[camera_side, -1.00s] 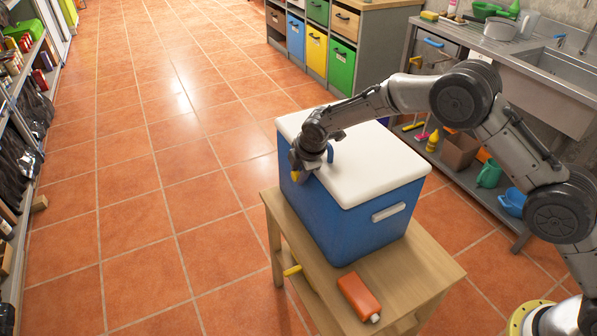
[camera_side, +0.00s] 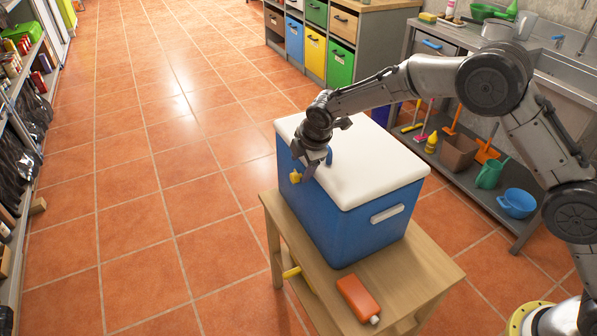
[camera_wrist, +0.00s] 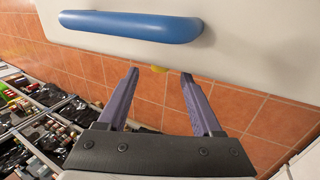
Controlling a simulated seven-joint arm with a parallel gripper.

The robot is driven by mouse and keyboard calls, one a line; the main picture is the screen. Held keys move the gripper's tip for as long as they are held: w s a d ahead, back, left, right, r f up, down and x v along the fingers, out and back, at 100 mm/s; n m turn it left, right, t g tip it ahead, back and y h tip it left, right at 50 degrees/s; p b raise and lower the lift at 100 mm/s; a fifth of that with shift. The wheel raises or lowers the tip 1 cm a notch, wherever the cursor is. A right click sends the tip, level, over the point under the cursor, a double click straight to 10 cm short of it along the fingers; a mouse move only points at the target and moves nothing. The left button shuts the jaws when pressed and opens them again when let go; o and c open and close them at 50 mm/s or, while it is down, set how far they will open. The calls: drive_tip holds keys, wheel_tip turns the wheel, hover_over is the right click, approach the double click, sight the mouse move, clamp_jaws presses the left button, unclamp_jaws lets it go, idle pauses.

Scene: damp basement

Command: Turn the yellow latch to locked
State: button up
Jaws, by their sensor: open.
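The blue cooler box (camera_side: 335,213) with a white lid (camera_side: 365,160) stands shut on a wooden table. The yellow latch (camera_side: 295,176) is on the cooler's left-hand face, just below the lid's edge. A blue handle (camera_wrist: 130,26) lies on the lid. My gripper (camera_side: 308,172) is above and beside the latch, apart from it. The latch's exact angle is hard to tell.
An orange bottle (camera_side: 358,298) lies on the wooden table (camera_side: 415,268) in front of the cooler. A yellow item (camera_side: 291,272) shows at the table's left side. A sink bench (camera_side: 470,165) stands behind my arm.

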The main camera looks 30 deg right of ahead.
drive_tip(key=v, duration=0.8)
drive_tip(key=shift+r, duration=0.25)
